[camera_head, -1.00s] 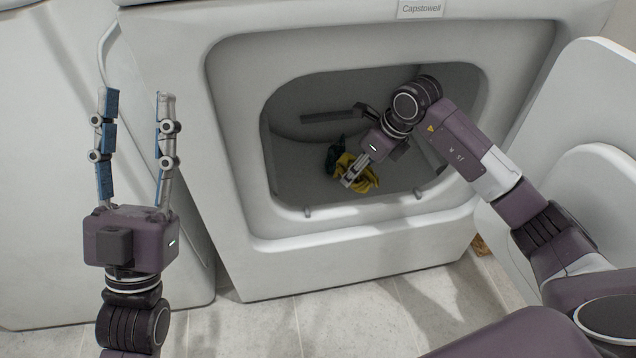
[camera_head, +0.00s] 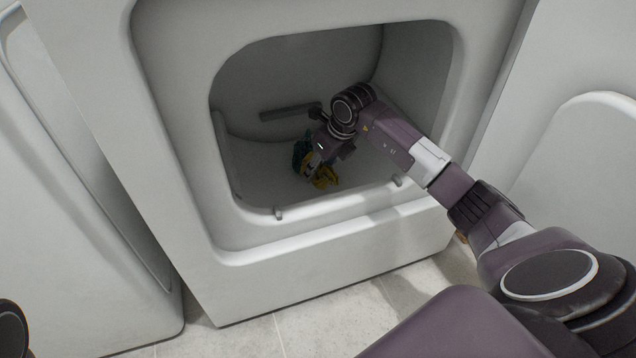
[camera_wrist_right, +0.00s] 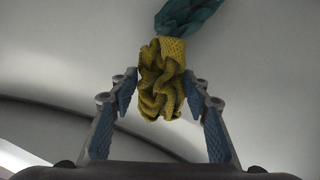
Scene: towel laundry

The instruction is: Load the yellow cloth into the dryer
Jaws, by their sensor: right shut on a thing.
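The yellow cloth (camera_head: 322,177) is bunched up inside the dryer drum, low in the opening. My right gripper (camera_head: 312,170) reaches through the opening of the dryer (camera_head: 330,255) and is shut on the yellow cloth. In the right wrist view the crumpled yellow cloth (camera_wrist_right: 162,80) sits between the two fingers of the right gripper (camera_wrist_right: 160,85). A teal cloth (camera_wrist_right: 188,14) lies right against it, beyond the fingertips; in the head view the teal cloth (camera_head: 300,152) is left of the gripper. My left gripper is out of view.
Another white appliance (camera_head: 80,230) stands to the left. The rim of the opening surrounds my right arm. Tiled floor (camera_head: 340,325) shows in front.

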